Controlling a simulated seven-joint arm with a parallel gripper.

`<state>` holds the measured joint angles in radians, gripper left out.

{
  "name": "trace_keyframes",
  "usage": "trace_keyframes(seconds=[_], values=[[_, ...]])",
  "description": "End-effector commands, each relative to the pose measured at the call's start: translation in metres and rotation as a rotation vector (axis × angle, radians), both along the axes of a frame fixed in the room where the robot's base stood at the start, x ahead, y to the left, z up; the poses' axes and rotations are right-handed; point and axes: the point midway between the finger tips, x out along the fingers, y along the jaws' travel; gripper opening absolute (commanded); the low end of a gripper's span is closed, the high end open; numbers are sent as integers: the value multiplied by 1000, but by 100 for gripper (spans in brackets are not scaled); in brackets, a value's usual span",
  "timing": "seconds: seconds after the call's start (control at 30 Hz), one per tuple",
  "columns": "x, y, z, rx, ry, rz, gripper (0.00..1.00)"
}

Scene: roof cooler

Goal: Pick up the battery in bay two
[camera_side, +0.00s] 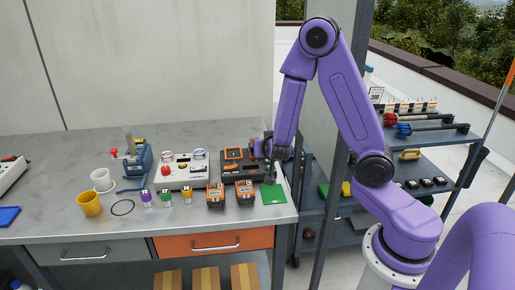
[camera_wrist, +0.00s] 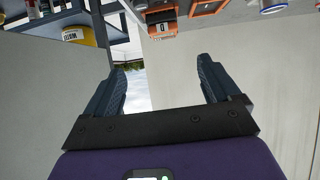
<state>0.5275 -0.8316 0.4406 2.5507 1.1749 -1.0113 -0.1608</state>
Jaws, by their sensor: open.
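I cannot read any bay number. Two orange and dark batteries (camera_side: 215,195) stand on the bench in front of the charger.
A white device with a red button (camera_side: 180,172), several small jars (camera_side: 166,197), a yellow cup (camera_side: 89,204) and a blue clamp tool (camera_side: 138,160) stand to the left. A dark shelf cart (camera_side: 425,165) stands right of the bench. The bench front is partly clear.

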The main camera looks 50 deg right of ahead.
Motion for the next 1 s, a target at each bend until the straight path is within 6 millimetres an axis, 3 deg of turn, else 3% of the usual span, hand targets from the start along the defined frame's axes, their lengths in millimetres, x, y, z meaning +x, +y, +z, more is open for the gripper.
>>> trace_keyframes(seconds=[0.4,0.8,1.0], values=[[10,-11,-10,4,3,2,89],[56,-57,-45,5,2,1,89],[70,-69,-55,5,1,4,89]])
